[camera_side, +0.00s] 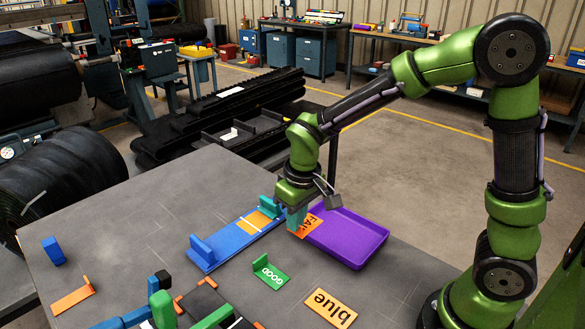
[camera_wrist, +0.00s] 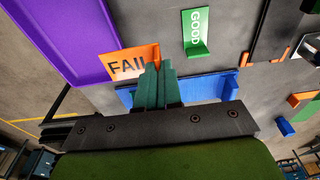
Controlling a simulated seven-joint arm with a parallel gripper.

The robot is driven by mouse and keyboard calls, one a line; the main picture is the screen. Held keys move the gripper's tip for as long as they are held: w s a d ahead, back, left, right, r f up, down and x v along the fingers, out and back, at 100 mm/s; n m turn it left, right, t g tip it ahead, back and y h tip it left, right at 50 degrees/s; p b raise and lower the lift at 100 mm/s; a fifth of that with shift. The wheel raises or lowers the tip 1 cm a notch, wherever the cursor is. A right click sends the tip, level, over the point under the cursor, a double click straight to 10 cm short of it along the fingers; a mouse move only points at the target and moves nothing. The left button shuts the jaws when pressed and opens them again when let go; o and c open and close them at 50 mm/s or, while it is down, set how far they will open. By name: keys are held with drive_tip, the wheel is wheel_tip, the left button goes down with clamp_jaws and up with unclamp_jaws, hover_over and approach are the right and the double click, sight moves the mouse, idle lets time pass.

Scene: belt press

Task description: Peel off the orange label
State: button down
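An orange label (camera_side: 309,224) marked FAIL is at my gripper (camera_side: 297,220), beside the purple tray. In the wrist view the FAIL label (camera_wrist: 128,63) lies against the fingertips of my gripper (camera_wrist: 157,68). The teal fingers are close together at its right end and appear to pinch it; they hide that end. Another orange patch (camera_side: 258,220) with a pale line lies in the blue fixture (camera_side: 231,243), which has upright ends. An orange plate (camera_side: 331,307) marked blue lies flat at the table front.
The purple tray (camera_side: 350,250) is right of my gripper. A green GOOD sign (camera_side: 270,272) with an upright tab stands in front. A blue block (camera_side: 53,251) and an orange piece with a tab (camera_side: 72,299) lie at left. Grey table (camera_side: 140,225) is bare between them.

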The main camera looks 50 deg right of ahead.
drive_tip(key=shift+r, duration=4)
